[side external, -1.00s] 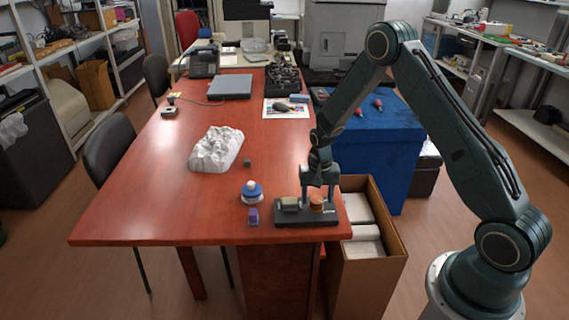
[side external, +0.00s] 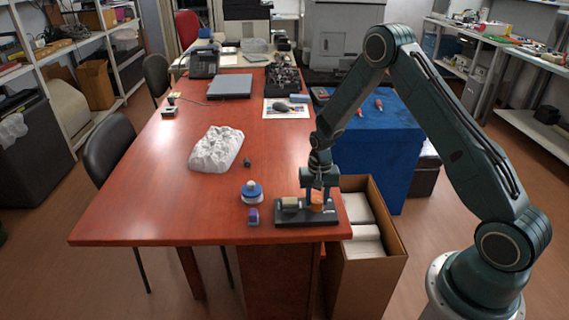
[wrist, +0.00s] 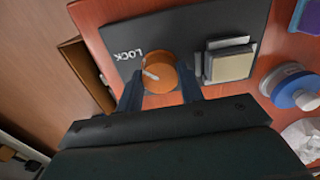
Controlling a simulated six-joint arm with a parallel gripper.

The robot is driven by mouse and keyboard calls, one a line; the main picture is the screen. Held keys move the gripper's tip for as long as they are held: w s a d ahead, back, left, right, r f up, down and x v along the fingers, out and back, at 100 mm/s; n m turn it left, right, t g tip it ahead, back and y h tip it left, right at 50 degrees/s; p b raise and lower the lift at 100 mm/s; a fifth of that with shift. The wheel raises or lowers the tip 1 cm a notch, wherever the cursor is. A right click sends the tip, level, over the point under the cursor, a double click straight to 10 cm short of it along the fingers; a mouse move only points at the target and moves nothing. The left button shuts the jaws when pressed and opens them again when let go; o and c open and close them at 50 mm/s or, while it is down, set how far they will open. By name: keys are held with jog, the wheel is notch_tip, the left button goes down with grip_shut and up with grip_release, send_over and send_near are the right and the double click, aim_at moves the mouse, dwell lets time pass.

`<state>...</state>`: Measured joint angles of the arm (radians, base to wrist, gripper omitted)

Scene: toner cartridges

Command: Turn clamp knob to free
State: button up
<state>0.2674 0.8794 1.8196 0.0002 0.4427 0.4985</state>
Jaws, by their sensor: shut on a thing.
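The orange clamp knob (wrist: 163,70) sits on a dark base plate (wrist: 173,30) near the table's front right corner. A white mark on the knob points toward the white LOCK lettering (wrist: 128,55), upside down in the wrist view. A pale block in a metal clamp (wrist: 230,62) is beside the knob on the same plate. My gripper (wrist: 160,92) is around the knob, one dark finger on each side, shut on it. In the side view my gripper (side external: 317,203) points down over the plate (side external: 290,221). Any free label is hidden or out of view.
A purple block (side external: 253,216) and a blue and white round object (side external: 252,192) stand just left of the plate. A crumpled white object (side external: 216,149) lies farther back. A cardboard box (side external: 378,268) stands by the table's right edge. The table's left half is mostly clear.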

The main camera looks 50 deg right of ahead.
jog(key=shift+n, duration=0.3)
jog(key=n, duration=0.3)
jog(key=shift+n, duration=0.3)
jog(key=n, duration=0.9)
jog(key=shift+r, duration=0.1)
jog(key=n, duration=0.4)
jog(key=shift+n, duration=0.3)
jog(key=o, duration=1)
